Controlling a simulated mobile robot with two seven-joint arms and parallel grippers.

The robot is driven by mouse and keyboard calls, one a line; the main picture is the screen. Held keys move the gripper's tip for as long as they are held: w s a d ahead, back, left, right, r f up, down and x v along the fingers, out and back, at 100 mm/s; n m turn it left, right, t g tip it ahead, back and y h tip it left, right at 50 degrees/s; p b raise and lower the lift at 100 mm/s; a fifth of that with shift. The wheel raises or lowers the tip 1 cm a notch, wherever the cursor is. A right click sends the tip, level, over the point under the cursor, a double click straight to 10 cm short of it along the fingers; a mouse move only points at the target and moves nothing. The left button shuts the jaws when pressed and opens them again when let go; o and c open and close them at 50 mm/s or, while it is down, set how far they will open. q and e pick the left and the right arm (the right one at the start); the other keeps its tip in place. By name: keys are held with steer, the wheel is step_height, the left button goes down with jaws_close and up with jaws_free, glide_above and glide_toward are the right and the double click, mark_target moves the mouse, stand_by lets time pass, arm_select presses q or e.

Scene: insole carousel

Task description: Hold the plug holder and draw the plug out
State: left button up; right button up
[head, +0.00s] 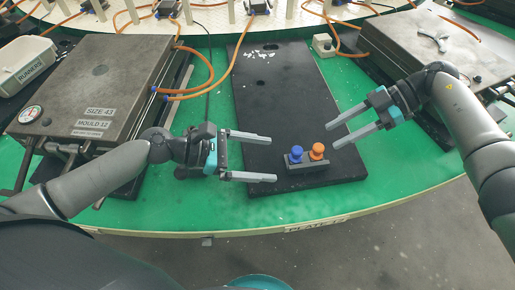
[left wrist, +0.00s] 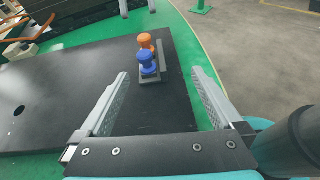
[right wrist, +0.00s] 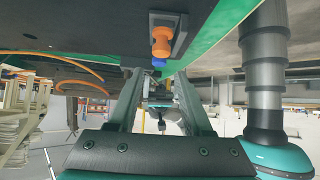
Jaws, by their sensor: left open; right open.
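The plug holder (head: 308,166) is a small dark block near the front edge of a black plate. It carries a blue plug (head: 296,154) at left and an orange plug (head: 317,151) at right. My left gripper (head: 270,158) is open and empty, left of the holder. In the left wrist view the blue plug (left wrist: 148,64) and orange plug (left wrist: 146,42) appear beyond and between the fingers. My right gripper (head: 331,135) is open and empty, to the upper right of the orange plug. The right wrist view shows the orange plug (right wrist: 161,42), with the blue one partly hidden behind it.
The black plate (head: 275,110) lies on the green table (head: 215,195). A closed mould (head: 100,75) stands at left and another mould (head: 405,40) at right. White bits (head: 262,53) lie on the plate's far part. A runners bin (head: 25,65) is at far left.

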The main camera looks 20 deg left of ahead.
mark_target(312, 156)
arm_select(q)
steer(key=shift+w+a+r+n+t, duration=0.15)
steer(key=shift+w+a+n+t, duration=0.15)
steer(key=shift+w+a+n, duration=0.35)
steer(key=x, duration=1.5)
steer(key=shift+d+f, duration=0.1)
steer(key=shift+f, duration=0.15)
steer(key=c, duration=1.5)
steer(key=o, duration=1.5)
steer(key=shift+s, duration=0.1)
